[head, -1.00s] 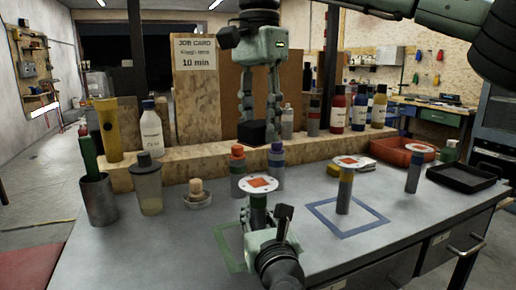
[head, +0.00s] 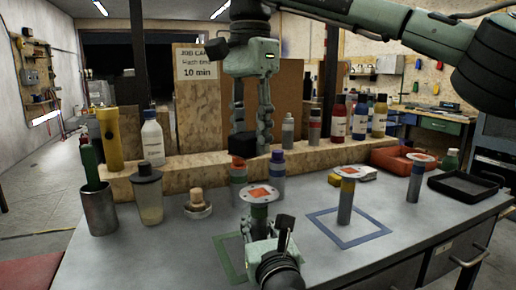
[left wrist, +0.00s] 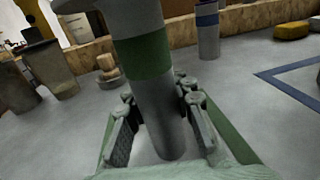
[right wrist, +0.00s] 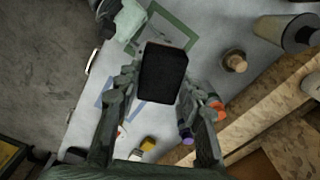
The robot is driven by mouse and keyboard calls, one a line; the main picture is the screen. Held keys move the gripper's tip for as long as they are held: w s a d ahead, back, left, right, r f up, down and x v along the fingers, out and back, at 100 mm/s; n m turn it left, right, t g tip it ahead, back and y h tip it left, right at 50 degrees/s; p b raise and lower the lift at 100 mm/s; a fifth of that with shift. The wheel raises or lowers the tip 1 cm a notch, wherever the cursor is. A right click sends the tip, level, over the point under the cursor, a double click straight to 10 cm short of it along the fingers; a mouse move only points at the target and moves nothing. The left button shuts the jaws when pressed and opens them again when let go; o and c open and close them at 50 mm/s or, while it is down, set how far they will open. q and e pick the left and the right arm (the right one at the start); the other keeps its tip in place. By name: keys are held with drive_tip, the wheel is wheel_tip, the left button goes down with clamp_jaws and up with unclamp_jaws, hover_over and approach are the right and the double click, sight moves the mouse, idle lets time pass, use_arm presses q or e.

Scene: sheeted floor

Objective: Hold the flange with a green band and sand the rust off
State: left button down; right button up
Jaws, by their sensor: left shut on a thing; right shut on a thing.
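The green-banded flange (head: 260,212) stands upright with a white disc on top that carries an orange-brown rust patch. My left gripper (head: 262,228) is shut around its stem below the disc. In the left wrist view the green band (left wrist: 146,56) sits above the fingers (left wrist: 160,115). My right gripper (head: 246,132) points down and is shut on a black sanding block (head: 242,145). The block is above and behind the disc, apart from it. The right wrist view shows the block (right wrist: 163,73) between the fingertips (right wrist: 157,90). Its underside is hidden.
Bottles (head: 278,165) stand behind the held flange. A cup (head: 100,215), a lidded jar (head: 149,200) and a black tray (head: 466,184) flank the workbench.

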sight(251, 195)
drive_tip(key=shift+f, duration=3.75)
drive_tip(key=shift+w+d+f, duration=0.3)
drive_tip(key=shift+d, duration=0.3)
drive_tip(key=shift+c, duration=0.4)
drive_tip(key=shift+w+d, duration=0.3)
drive_tip(key=shift+d, duration=0.3)
drive_tip(key=shift+w+d, duration=0.25)
drive_tip(key=shift+d, duration=0.3)
drive_tip(key=shift+s+a, duration=0.5)
drive_tip(key=shift+a, duration=0.4)
drive_tip(key=shift+s+a, duration=0.45)
drive_tip(key=shift+a, duration=0.45)
drive_tip(key=shift+r, duration=4.1)
drive_tip(key=shift+f, duration=0.15)
